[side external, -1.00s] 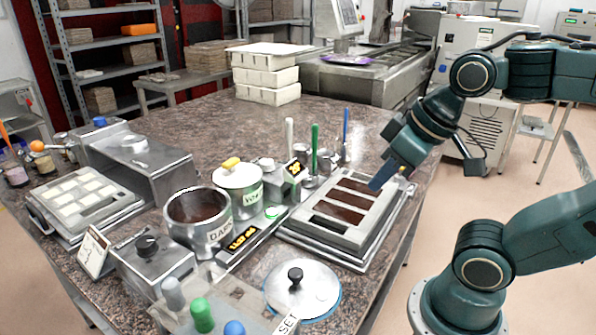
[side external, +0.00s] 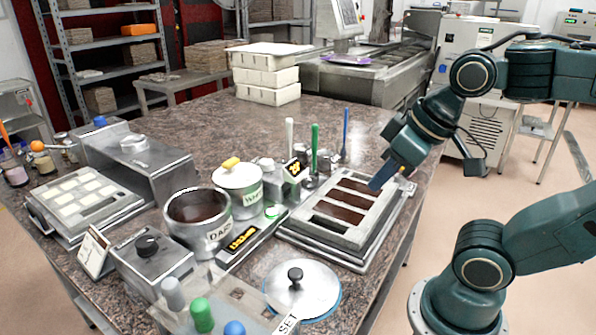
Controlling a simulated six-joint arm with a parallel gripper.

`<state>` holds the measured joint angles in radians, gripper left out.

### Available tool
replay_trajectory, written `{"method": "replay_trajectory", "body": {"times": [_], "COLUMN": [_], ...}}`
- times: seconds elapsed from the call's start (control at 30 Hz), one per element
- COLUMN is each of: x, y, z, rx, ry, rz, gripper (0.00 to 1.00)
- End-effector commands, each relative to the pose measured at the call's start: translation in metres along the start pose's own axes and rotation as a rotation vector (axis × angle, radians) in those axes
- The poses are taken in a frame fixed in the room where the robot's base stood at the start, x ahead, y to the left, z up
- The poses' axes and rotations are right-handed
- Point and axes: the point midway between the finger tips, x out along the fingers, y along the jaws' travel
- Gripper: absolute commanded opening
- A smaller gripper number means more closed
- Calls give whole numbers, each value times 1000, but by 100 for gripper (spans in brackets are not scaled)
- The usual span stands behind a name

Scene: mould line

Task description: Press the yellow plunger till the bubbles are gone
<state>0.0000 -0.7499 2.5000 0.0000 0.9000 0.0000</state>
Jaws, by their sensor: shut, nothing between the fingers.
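My gripper (side external: 378,186) is shut and empty. Its tips point down-left at the right side of a grey mould (side external: 322,236) with dark chocolate-filled bars (side external: 339,211). I cannot tell if the tips touch it. The gripper hides part of the mould's right end. I cannot make out a yellow plunger for certain; the clear yellow part is the handle (side external: 231,163) on the lidded pot (side external: 236,180). Bubbles in the chocolate are too small to tell.
An open pot of dark chocolate (side external: 194,226) stands left of an amber display (side external: 241,240). Upright green (side external: 314,146) and blue (side external: 345,130) handles stand behind the mould. A round metal lid (side external: 312,289) lies in front. Green (side external: 202,315) and blue (side external: 234,328) knobs sit front left.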

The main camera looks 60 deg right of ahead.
Motion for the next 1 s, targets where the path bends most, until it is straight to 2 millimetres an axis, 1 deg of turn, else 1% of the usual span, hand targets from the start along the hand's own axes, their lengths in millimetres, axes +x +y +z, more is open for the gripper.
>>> {"method": "replay_trajectory", "body": {"times": [0.8, 1.0], "x": [0, 1], "y": [0, 5], "z": [0, -5], "rx": [0, 13], "ry": [0, 1], "rz": [0, 14], "gripper": [0, 0]}}
